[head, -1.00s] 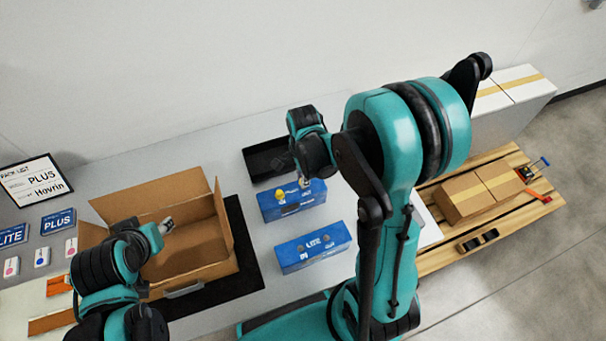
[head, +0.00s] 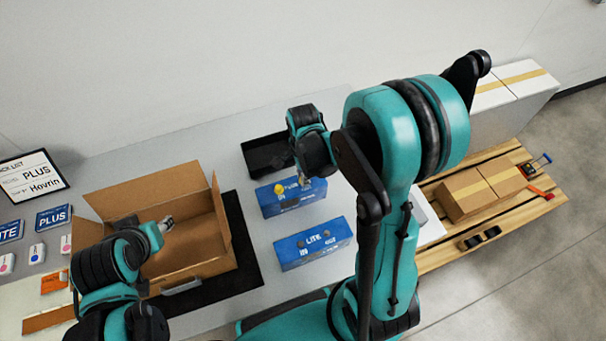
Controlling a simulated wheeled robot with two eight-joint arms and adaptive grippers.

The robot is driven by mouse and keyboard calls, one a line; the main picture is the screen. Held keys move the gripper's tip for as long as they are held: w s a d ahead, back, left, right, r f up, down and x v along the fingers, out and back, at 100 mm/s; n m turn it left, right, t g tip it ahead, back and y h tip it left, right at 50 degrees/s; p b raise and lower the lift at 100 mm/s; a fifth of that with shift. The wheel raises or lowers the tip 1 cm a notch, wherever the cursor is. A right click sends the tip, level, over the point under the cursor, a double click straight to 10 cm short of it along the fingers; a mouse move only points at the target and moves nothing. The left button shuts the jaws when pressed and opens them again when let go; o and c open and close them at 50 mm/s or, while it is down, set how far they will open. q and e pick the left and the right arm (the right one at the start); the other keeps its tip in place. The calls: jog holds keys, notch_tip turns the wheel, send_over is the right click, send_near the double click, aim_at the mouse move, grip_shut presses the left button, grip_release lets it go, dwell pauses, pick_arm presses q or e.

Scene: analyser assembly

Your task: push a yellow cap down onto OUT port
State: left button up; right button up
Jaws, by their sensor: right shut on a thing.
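The back blue analyser box (head: 290,207) stands on the grey table, with a yellow cap (head: 279,189) on its left end. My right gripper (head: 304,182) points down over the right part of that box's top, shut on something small. Its arm and fingers hide what it holds and the port below, so I cannot tell how it sits. The front blue box (head: 313,253), marked LITE and IN, has no yellow cap in view. My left gripper (head: 167,224) is over the open carton; its fingers are too small to read.
An open cardboard carton (head: 226,225) stands on a black mat (head: 245,262) at the left. A black tray (head: 262,158) lies behind the back box. Label cards and a pack list sign (head: 32,178) are at far left. A pallet (head: 505,220) with cartons is at right.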

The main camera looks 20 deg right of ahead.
jog(key=shift+f+b, duration=0.3)
dwell(0.6)
jog(key=o, duration=0.8)
jog(key=shift+r, duration=0.1)
jog(key=shift+r+p, duration=2.65)
jog(key=shift+r, duration=0.8)
